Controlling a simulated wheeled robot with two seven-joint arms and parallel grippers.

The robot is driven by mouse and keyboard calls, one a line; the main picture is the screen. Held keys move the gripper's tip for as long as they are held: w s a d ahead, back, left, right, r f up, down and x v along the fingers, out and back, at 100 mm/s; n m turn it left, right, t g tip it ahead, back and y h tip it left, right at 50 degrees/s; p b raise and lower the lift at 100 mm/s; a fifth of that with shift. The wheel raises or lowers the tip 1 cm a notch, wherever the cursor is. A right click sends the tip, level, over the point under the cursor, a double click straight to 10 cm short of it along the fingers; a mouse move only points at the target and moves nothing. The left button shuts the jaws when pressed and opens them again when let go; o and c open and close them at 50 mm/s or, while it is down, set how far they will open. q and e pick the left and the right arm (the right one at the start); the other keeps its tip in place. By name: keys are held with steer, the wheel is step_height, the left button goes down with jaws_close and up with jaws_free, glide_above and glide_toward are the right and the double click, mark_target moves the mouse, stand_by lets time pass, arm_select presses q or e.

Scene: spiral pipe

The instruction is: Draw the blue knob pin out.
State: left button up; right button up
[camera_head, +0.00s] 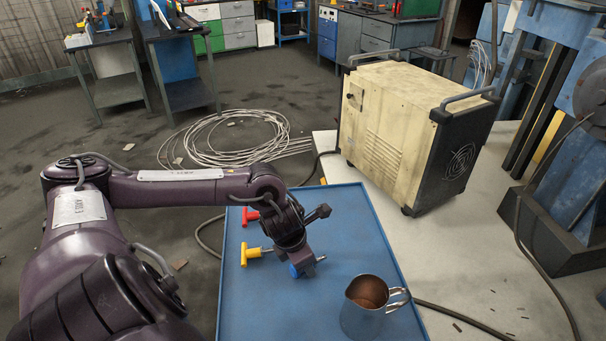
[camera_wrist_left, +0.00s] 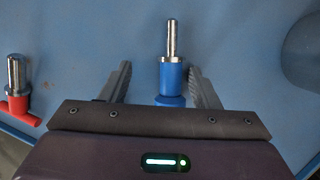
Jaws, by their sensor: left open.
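The blue knob pin (camera_head: 295,271) is on the blue tabletop (camera_head: 345,230), partly hidden under my left gripper (camera_head: 303,264) in the head view. In the left wrist view, its blue knob (camera_wrist_left: 172,76) and bare metal shaft (camera_wrist_left: 172,38) show, with the shaft pointing away from the gripper. My left gripper (camera_wrist_left: 158,85) is open, with one finger on each side of the knob. I see a small gap on the left; on the right the finger is very close, and contact is unclear. My right gripper is not in view.
A yellow knob pin (camera_head: 252,254) and a red one (camera_head: 249,216) are left of my gripper. A metal jug (camera_head: 370,307) stands at front right. A cream machine (camera_head: 405,125) stands behind right. The tabletop's middle right is free.

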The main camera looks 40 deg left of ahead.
arm_select(q)
steer(key=v, duration=0.8)
steer(key=shift+f, duration=0.15)
stand_by(0.5)
